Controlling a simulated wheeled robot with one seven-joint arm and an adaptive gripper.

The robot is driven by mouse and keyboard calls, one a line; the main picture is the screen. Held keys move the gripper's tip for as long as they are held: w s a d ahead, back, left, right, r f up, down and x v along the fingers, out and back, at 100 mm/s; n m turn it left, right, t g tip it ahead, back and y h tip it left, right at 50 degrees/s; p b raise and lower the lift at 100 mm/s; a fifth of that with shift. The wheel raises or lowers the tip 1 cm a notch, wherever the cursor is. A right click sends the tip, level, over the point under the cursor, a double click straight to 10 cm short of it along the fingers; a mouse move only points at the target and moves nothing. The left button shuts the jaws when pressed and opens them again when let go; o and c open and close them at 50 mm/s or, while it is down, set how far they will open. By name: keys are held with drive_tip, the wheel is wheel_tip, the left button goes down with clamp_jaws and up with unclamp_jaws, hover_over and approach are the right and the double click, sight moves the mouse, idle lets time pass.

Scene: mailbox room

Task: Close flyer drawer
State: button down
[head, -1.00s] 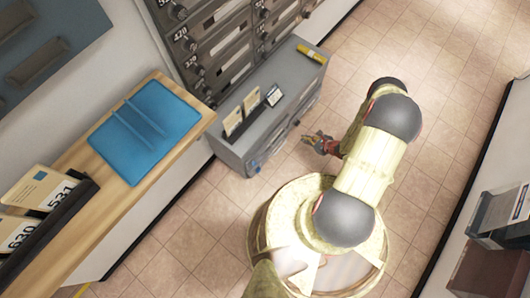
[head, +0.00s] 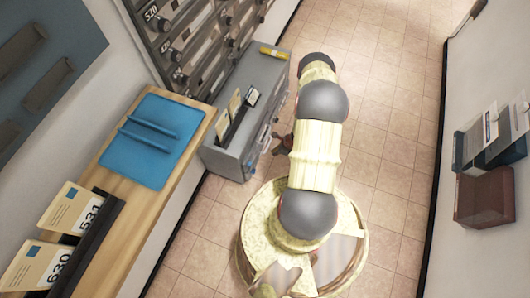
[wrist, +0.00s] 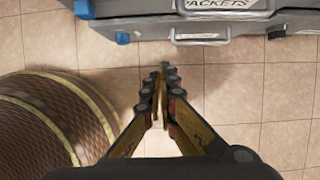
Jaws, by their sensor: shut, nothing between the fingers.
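The grey drawer cabinet (head: 246,112) stands on the floor below the wall of mailboxes in the head view. Its drawer fronts face the floor side, near my arm. In the wrist view, grey drawer fronts with handles cross the top edge. The upper handle label (wrist: 225,4) reads "PACKETS", and a lower handle (wrist: 203,34) carries a similar, partly cut label. I cannot read a flyer label or tell how far any drawer stands out. My gripper (wrist: 164,72) is shut and empty, apart from the lower handle. In the head view my gripper (head: 284,143) is partly hidden by my arm, beside the cabinet.
A wooden counter (head: 180,190) with a blue tray (head: 152,140) stands at the left. Wall holders (head: 487,195) hang at the right. Tiled floor (head: 385,120) is clear between.

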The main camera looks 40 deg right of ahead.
drive_tip(key=w+a+f+b, duration=0.3)
drive_tip(key=w+f+b, duration=0.2)
drive_tip(key=w+f, duration=0.2)
drive_tip(key=shift+f, duration=0.8)
